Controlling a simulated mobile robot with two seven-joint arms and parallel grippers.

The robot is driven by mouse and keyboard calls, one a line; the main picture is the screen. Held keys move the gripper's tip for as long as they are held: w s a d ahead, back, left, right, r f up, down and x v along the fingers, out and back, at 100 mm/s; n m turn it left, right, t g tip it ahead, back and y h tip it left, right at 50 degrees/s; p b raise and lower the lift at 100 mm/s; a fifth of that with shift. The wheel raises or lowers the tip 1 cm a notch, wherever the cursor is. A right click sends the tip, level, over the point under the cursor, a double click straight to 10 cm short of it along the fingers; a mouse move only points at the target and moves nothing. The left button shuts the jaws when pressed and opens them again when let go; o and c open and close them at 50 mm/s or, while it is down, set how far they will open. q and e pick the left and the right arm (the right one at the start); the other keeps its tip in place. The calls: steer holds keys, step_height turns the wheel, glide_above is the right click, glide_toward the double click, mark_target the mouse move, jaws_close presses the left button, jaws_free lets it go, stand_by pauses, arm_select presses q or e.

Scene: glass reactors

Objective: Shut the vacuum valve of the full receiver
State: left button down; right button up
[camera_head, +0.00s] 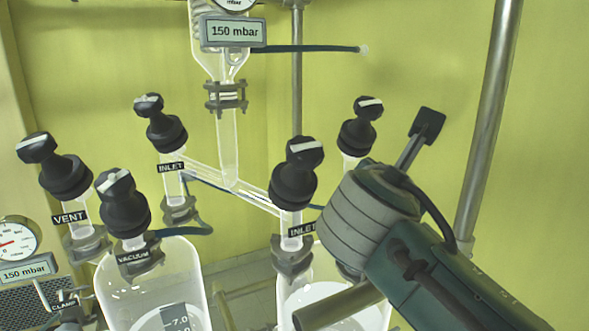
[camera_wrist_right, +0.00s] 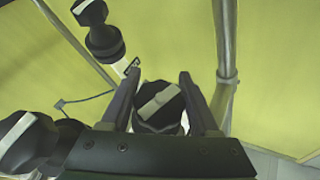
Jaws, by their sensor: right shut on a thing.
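My right gripper (camera_wrist_right: 157,88) has its two fingers on either side of a black valve knob (camera_wrist_right: 158,105) with a white bar and is shut on it. The bar runs diagonally in the right wrist view. This knob and its label are hidden behind my right wrist (camera_head: 370,220) in the head view. The right receiver (camera_head: 290,313) holds pale liquid; the left receiver (camera_head: 188,275) shows liquid near its 7.0 mark. The left receiver's vacuum valve (camera_head: 124,205), labelled VACUUM, stands apart from my gripper. My left gripper is out of view.
Close by are the right inlet valve (camera_head: 295,175), a rear valve (camera_head: 362,128), the left inlet valve (camera_head: 160,125) and the vent valve (camera_head: 55,165). A metal pole (camera_head: 490,120) stands right of them. Glass tubing (camera_head: 230,150) hangs between the receivers. Gauges read 150 mbar.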

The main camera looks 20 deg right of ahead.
steer(key=m+g, duration=0.3)
steer(key=shift+s+h, duration=0.2)
steer(key=shift+h, duration=0.2)
steer(key=m+g, duration=0.2)
steer(key=shift+s+d+f+m+g, duration=0.1)
steer(key=shift+s+f+m+g, duration=0.15)
steer(key=shift+m+g, duration=0.15)
steer(key=shift+s+f+m+g+y+b, duration=0.15)
steer(key=shift+m+g+y+b, duration=0.15)
steer(key=shift+m+g, duration=0.4)
steer(key=shift+s+f+m+g+y+b, duration=0.15)
steer(key=shift+m+g+y+b, duration=0.2)
steer(key=shift+m+g, duration=0.35)
steer(key=shift+s+m+g+y+b, duration=0.15)
steer(key=shift+m+g+y+b, duration=0.15)
steer(key=shift+m+g, duration=0.35)
steer(key=shift+g, duration=0.25)
steer(key=o, duration=1.3)
steer(key=shift+o, duration=0.2)
